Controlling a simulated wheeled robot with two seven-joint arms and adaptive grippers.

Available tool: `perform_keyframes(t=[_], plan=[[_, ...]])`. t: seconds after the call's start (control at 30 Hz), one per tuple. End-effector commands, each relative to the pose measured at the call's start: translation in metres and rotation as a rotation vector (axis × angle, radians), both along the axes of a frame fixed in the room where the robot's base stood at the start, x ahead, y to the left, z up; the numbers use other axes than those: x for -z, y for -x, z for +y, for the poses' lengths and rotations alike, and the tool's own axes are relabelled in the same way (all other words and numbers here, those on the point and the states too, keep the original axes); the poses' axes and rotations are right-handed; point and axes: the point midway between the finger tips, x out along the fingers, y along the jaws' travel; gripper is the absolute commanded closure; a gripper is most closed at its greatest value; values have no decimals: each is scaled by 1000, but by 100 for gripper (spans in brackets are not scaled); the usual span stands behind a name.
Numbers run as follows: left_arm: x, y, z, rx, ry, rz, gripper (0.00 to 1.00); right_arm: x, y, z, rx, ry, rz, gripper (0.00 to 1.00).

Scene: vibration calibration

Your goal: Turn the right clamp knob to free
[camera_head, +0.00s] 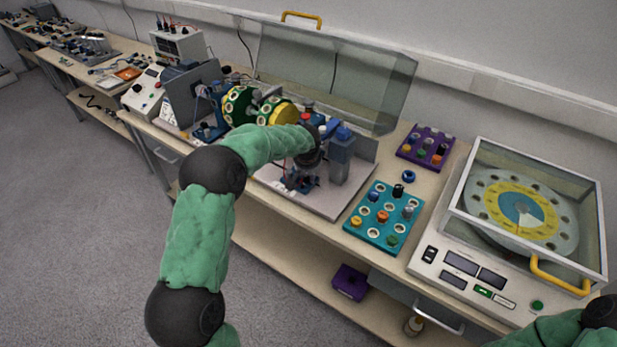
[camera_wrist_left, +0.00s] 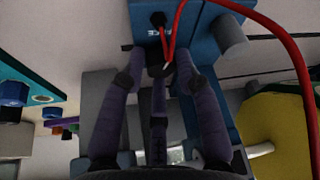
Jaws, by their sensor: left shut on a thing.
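My left gripper (camera_head: 303,180) reaches down onto the blue and grey clamp rig on the bench. In the left wrist view its fingers (camera_wrist_left: 160,76) are closed in on a small dark knob part with a pale edge, in front of a blue block (camera_wrist_left: 198,40). The fingers hide most of this knob, and I cannot read which way it is turned. The blue block bears partly hidden white lettering. A grey block (camera_head: 342,158) with a blue top stands just right of the gripper in the head view. My right gripper is out of view.
A red cable (camera_wrist_left: 285,45) loops close to the fingers. A yellow drum (camera_head: 277,112) is beside the rig, with a clear cover (camera_head: 345,75) behind. A teal tray (camera_head: 352,232), purple tray (camera_head: 405,152) and lidded turntable unit (camera_head: 428,262) stand to the right.

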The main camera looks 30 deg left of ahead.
Motion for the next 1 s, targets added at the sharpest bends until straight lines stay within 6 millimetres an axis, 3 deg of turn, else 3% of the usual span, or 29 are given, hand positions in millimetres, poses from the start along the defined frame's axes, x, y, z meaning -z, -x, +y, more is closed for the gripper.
perform_keyframes(t=[0.57,0.6,1.0], plan=[[-1,-1,0,-32,0,-2,100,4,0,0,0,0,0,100],[-1,-1,0,-32,0,-2,59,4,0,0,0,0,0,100],[-5,1,-1,-31,0,-1,59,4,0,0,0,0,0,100]])
